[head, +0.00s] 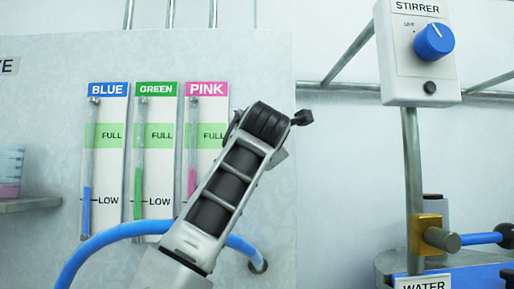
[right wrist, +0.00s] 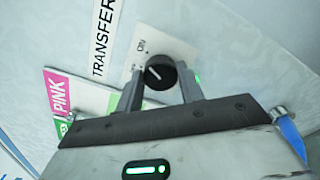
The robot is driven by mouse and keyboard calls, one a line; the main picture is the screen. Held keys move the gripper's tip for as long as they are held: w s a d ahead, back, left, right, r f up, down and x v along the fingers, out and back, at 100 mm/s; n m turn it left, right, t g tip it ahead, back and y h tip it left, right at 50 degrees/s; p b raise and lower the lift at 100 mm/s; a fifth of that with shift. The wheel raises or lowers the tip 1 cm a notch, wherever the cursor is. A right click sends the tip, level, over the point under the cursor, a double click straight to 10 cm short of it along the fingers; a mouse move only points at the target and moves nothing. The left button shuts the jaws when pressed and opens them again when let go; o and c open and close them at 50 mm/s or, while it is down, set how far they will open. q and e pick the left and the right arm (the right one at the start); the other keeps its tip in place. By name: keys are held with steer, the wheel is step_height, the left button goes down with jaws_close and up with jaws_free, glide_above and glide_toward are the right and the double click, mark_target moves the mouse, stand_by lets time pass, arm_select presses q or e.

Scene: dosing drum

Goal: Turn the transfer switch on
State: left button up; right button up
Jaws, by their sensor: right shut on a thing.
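The transfer switch (right wrist: 160,73) is a round black knob on a white plate marked ON, beside a TRANSFER label (right wrist: 104,38) in the right wrist view. A white line on the knob points up and left, roughly toward the ON mark. My right gripper (right wrist: 160,92) has a finger on each side of the knob and is shut on it. In the head view my right arm's end (head: 265,125) is in front of the panel, right of the PINK gauge, and hides the switch. My left gripper is not in view.
The panel holds BLUE (head: 104,150), GREEN (head: 152,150) and PINK (head: 205,110) level gauges. A blue hose (head: 120,232) runs low across it. The STIRRER box (head: 420,55) with a blue knob stands at the right, above a brass valve (head: 430,232).

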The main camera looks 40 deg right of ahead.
steer(key=shift+m, duration=0.5)
steer(key=o, duration=1)
steer(key=b+v, duration=0.3)
steer(key=v, duration=1.3)
